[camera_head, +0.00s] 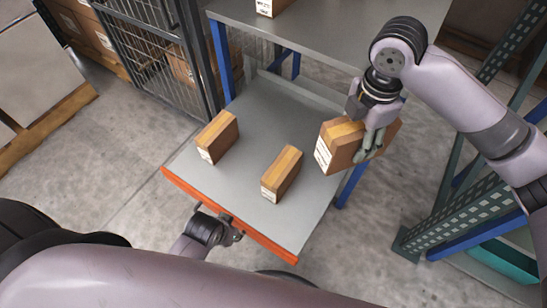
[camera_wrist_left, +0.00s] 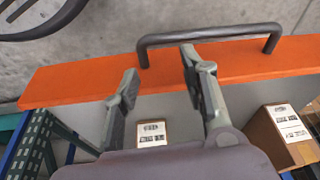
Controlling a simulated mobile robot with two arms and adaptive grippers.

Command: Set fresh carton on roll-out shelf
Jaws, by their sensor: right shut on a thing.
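My right gripper (camera_head: 368,150) is shut on a brown carton (camera_head: 337,147) with a white label, held at the right edge of the grey roll-out shelf (camera_head: 258,110). I cannot tell its exact height above the shelf. The shelf is pulled out and has an orange front edge (camera_head: 230,214). Two labelled cartons stand on it, one at the left (camera_head: 218,137) and one near the middle (camera_head: 282,174). My left gripper (camera_head: 238,236) is at the orange edge. In the left wrist view its fingers (camera_wrist_left: 160,68) are spread apart, beside the dark handle bar (camera_wrist_left: 208,34).
A fixed grey upper shelf (camera_head: 340,40) with a carton (camera_head: 272,7) is above the back of the roll-out shelf. A wire cage (camera_head: 150,50) stands at the left. Blue and green rack posts (camera_head: 465,215) stand at the right. The shelf's back middle is bare.

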